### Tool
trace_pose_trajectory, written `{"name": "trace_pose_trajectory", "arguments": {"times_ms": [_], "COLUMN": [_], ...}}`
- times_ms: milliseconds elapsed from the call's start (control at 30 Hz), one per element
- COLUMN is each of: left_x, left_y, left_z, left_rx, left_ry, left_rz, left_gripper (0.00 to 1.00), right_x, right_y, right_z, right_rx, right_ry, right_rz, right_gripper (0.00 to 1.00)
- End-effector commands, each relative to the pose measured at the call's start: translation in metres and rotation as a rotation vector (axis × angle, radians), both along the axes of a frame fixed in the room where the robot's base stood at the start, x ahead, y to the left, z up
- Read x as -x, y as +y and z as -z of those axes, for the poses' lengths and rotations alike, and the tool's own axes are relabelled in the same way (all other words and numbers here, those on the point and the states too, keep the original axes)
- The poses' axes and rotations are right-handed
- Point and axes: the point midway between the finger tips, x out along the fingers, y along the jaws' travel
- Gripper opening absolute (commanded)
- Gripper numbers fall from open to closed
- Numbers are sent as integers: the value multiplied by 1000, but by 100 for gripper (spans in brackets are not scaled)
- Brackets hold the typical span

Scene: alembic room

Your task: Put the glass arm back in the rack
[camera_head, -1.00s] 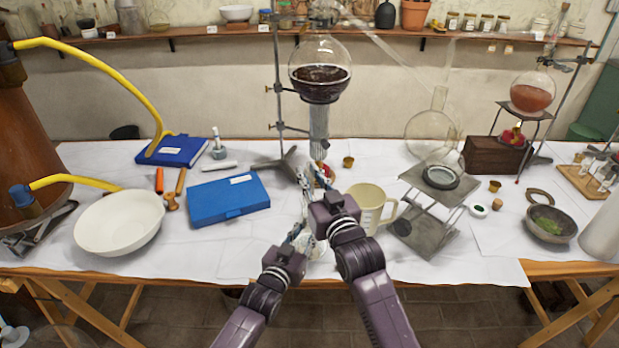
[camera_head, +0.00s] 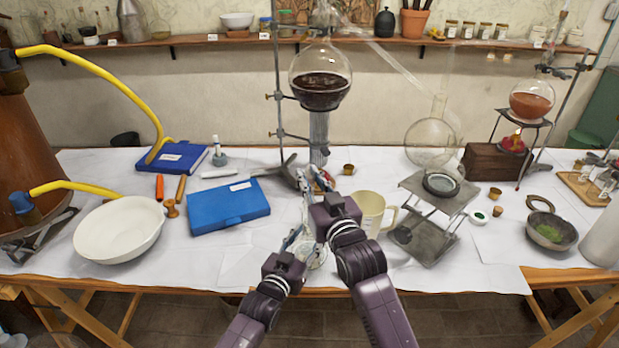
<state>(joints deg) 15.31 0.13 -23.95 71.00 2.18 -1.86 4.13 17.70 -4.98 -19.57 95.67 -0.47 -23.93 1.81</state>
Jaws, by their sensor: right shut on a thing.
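My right gripper (camera_head: 308,205) is near the middle of the table, left of the cream mug. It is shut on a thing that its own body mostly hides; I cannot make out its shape. My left gripper (camera_head: 292,240) is just left of and below it, its narrow fingers pointing up. I cannot tell whether they are open or shut. Clear round glass (camera_head: 315,258) shows partly between the two grippers. A long clear glass tube (camera_head: 398,55) slopes down right from above the dark-filled flask (camera_head: 320,85). A small wooden rack (camera_head: 580,184) with several vials stands at the far right.
The cream mug (camera_head: 368,208) and a lab jack (camera_head: 425,240) stand close right of my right gripper. The flask's metal stand (camera_head: 279,90) rises behind. A blue case (camera_head: 228,207) and a white bowl (camera_head: 118,230) lie left. White cloth is bare at front right.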

Motion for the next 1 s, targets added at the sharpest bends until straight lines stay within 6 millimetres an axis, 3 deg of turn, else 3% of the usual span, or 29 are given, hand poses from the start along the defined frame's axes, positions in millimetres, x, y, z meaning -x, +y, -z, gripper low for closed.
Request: {"name": "trace_pose_trajectory", "arguments": {"times_ms": [467, 1000], "left_x": [11, 91], "left_y": [5, 38], "left_z": [1, -10], "left_rx": [-1, -1], "left_ry": [3, 3], "left_rz": [0, 0], "left_gripper": [44, 44], "right_x": [0, 0], "right_y": [0, 0], "right_z": [0, 0], "right_rx": [0, 0], "right_ry": [0, 0], "right_rz": [0, 0], "right_gripper": [0, 0]}}
